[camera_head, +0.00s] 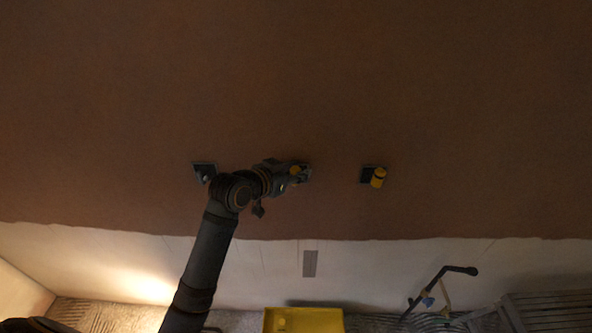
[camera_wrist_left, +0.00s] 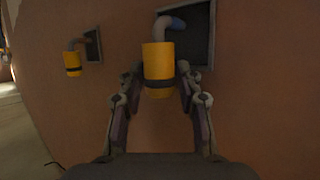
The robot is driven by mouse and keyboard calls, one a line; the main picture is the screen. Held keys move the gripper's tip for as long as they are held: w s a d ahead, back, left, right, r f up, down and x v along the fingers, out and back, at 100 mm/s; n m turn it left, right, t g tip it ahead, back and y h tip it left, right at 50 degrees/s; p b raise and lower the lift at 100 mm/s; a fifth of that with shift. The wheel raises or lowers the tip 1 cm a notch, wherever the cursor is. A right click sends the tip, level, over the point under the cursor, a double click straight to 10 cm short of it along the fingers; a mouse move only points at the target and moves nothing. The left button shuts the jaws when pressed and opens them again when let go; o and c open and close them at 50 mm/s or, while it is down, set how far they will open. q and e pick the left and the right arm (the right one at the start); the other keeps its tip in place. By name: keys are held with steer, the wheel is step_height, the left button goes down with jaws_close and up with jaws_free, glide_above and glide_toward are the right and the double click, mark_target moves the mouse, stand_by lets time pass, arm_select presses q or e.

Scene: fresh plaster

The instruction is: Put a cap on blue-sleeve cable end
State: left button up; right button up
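In the left wrist view, a yellow cap with a black band (camera_wrist_left: 158,66) sits over the end of the blue-sleeve cable (camera_wrist_left: 177,24). This cable bends down from a dark wall box (camera_wrist_left: 199,45). My left gripper (camera_wrist_left: 160,76) is open, its fingers on either side of the cap with gaps visible. In the head view my left gripper (camera_head: 298,174) is at the middle wall box, largely covering it. My right gripper is not in view.
Another capped cable (camera_wrist_left: 73,62) hangs from a box in the wrist view. The head view shows a left wall box (camera_head: 200,166) and a right one with a yellow cap (camera_head: 378,177). A yellow container (camera_head: 325,318) stands below; a pallet-like slatted thing (camera_head: 550,308) is at lower right.

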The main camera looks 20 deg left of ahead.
arm_select(q)
steer(key=shift+o, duration=0.9)
steer(key=shift+s+a, duration=0.1)
steer(key=v, duration=0.6)
steer(key=shift+s+a+r, duration=0.15)
steer(key=shift+s+a, duration=0.05)
steer(key=shift+s, duration=0.1)
steer(key=shift+s+d+r, duration=0.1)
steer(key=shift+s+r, duration=0.05)
steer(key=shift+s, duration=0.1)
